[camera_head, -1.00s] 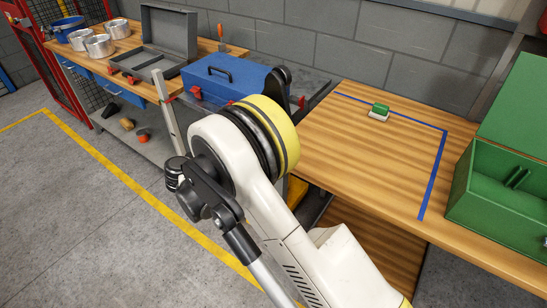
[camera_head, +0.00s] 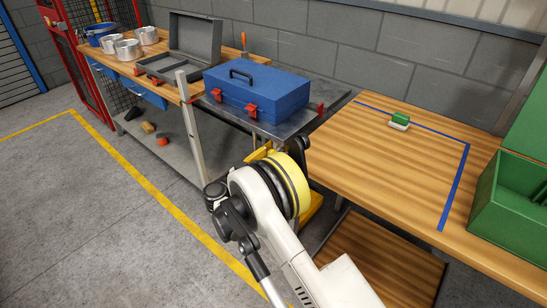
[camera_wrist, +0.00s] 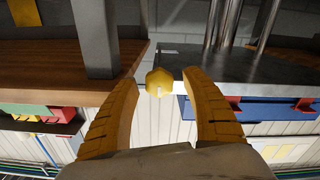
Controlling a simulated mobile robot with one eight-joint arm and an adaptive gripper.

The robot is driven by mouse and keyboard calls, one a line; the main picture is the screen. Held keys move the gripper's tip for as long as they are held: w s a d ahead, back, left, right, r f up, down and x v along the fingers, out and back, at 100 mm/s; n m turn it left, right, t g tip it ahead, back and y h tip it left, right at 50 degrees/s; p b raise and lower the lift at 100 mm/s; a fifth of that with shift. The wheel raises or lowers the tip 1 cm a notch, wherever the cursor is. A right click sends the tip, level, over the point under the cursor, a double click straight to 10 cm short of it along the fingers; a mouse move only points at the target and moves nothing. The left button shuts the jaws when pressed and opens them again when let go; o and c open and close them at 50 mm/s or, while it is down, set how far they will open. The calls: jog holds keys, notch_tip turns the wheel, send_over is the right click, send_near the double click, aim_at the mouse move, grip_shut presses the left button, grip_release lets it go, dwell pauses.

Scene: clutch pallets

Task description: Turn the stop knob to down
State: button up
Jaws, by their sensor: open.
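A small yellow lobed knob (camera_wrist: 159,82) shows in the wrist view, at the near edge of a metal top; it looks like the stop knob. My gripper (camera_wrist: 162,79) is open, with one yellow finger to the left of the knob and one to the right. The knob appears between the fingertips with gaps on both sides; I cannot tell how far in front of them it is. I cannot read which way the knob is turned. In the head view my arm hides the knob and the fingers.
A blue toolbox (camera_head: 257,91) stands on a metal-topped table (camera_head: 295,128). A wooden bench (camera_head: 385,163) with a green-and-white block (camera_head: 400,120) and a green box (camera_head: 508,211) is at right. Another bench with metal pots is at back left. The floor (camera_head: 60,200) at left is clear.

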jog(key=shift+w+d, duration=0.35)
jog(key=shift+w, duration=0.05)
jog(key=c, duration=1.2)
